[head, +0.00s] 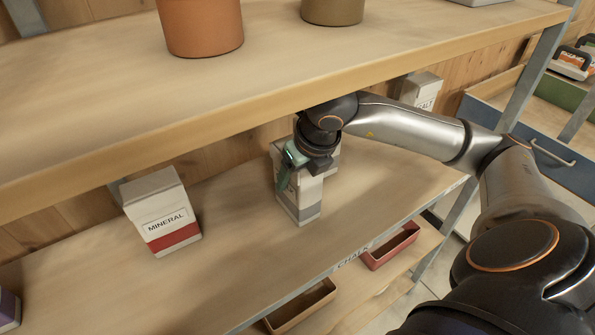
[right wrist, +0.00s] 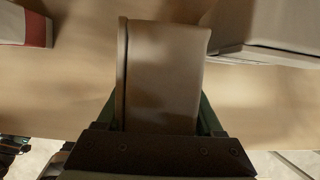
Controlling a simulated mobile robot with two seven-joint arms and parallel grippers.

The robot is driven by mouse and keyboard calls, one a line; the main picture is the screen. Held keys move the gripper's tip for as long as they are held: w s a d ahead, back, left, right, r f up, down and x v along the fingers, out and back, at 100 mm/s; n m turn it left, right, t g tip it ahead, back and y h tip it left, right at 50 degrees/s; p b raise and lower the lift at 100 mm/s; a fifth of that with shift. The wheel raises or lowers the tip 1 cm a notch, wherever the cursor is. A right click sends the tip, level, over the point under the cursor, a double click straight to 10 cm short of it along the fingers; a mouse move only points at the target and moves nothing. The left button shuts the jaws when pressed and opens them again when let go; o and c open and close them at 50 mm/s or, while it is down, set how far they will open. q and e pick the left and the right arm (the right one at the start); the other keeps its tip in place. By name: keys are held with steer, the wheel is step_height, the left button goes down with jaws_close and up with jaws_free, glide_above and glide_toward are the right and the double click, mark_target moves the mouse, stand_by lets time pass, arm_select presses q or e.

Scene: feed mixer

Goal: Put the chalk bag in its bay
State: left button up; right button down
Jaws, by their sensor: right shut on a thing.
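My right gripper (head: 298,165) is shut on a pale grey-white bag (head: 309,196), which I take to be the chalk bag. The gripper holds it near its top, upright or nearly so, over the middle shelf. Its label is hidden from me. I cannot tell whether its base touches the shelf. In the right wrist view the bag (right wrist: 165,75) fills the space between the green fingers. My left gripper is not in view.
A MINERAL bag (head: 162,212) with a red band stands to the left. Another white bag (head: 421,90) stands farther right, behind my arm. The upper shelf (head: 330,55) overhangs, carrying pots (head: 201,28). Below are a red tray (head: 390,246) and a brown tray (head: 300,307).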

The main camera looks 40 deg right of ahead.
jaws_free()
